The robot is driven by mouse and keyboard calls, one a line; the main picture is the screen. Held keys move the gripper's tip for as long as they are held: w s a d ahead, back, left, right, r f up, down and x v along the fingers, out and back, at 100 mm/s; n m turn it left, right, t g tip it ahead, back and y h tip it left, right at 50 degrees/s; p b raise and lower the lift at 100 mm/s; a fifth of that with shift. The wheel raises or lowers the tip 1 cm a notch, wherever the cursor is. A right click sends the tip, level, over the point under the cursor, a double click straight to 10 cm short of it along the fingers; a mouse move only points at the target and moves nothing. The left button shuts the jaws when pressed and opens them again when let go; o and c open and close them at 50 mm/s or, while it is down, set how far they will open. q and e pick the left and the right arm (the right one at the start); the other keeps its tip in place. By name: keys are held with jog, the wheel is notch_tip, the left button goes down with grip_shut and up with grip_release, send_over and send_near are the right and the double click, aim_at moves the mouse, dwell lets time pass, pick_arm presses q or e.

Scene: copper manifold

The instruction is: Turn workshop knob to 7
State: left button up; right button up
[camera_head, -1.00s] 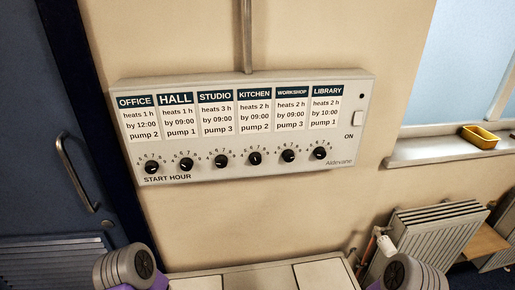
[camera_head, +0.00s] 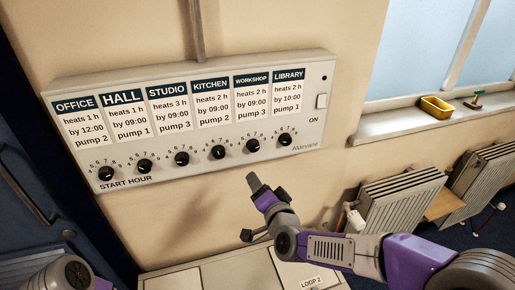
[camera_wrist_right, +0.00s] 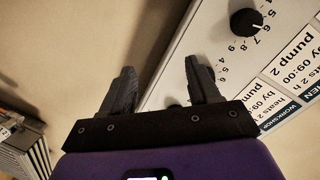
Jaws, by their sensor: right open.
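The workshop knob (camera_head: 252,145) is a small black dial, fifth from the left in the row on the grey control panel (camera_head: 325,65). Its label (camera_head: 253,97) reads "heats 2 h, by 09:00, pump 3". Its pointer is too small to read. My right gripper (camera_head: 249,208) is open and empty, below and in front of the panel's right half, apart from the knob. In the right wrist view the open fingers (camera_wrist_right: 162,88) point toward the panel's lower edge; the kitchen knob (camera_wrist_right: 245,21) shows clearly, while the right finger seems to hide the workshop knob. My left gripper is out of view.
The library knob (camera_head: 285,139) and kitchen knob (camera_head: 218,151) flank the workshop knob closely. A pale cabinet (camera_head: 200,279) stands below the panel. Radiators (camera_head: 400,205) and a sill with a yellow tray (camera_head: 436,107) are at the right. A blue door is at the left.

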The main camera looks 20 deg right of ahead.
jog(key=m+t, duration=0.2)
send_near(256, 147)
jog(key=shift+h, duration=0.3)
jog(key=w, duration=0.8)
jog(key=shift+w+a, duration=0.2)
jog(key=shift+a, duration=0.15)
jog(key=c, duration=1)
